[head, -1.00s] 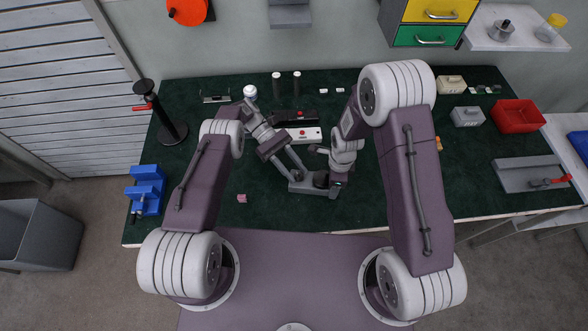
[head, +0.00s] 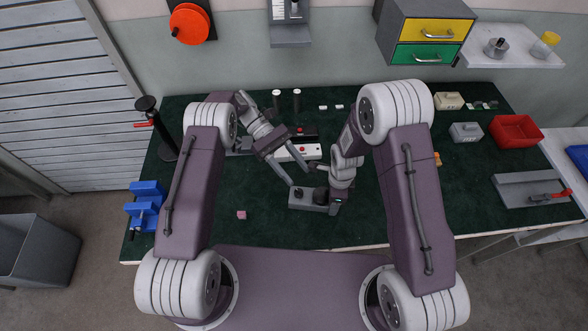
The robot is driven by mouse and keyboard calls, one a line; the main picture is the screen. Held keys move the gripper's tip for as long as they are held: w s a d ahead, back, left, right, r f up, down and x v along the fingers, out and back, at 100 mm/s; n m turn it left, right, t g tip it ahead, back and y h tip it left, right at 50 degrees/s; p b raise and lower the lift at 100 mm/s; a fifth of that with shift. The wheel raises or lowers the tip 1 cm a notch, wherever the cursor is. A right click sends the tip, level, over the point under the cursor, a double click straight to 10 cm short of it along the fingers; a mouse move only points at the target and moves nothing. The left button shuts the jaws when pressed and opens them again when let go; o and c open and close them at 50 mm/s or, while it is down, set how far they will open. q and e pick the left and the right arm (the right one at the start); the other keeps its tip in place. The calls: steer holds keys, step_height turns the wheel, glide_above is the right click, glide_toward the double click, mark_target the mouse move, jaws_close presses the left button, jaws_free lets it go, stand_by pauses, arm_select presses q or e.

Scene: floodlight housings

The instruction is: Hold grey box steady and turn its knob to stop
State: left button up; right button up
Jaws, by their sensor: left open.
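The grey box (head: 307,207) lies near the front middle of the dark green bench top. A dark knob (head: 298,192) seems to stand on its top, small and hard to make out. My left gripper (head: 299,177) is open and empty, its fingers pointing down toward the box, with the tips just behind and above its left part. My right gripper (head: 335,195) is at the box's right end. Its fingers are largely hidden by its own wrist, so I cannot tell if they grip the box.
A small pink block (head: 241,214) lies to the left. A blue vise (head: 146,205) and a black post (head: 160,130) stand at left. A red bin (head: 515,131) sits at right. The front middle is clear.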

mark_target(298, 191)
arm_select(q)
steer(key=shift+n+t+y, duration=0.6)
steer(key=shift+n+t, duration=0.1)
steer(key=shift+n, duration=0.1)
steer(key=f, duration=0.2)
steer(key=a+f, duration=0.1)
steer(key=f, duration=0.1)
steer(key=shift+w, duration=0.3)
step_height(298, 191, up, 6)
steer(key=w+a+m+t+y, duration=0.1)
steer(key=w+a+t+y, duration=0.1)
steer(key=t+y, duration=0.3)
steer(key=x, duration=1.2)
steer(key=shift+s, duration=0.3)
jaws_close()
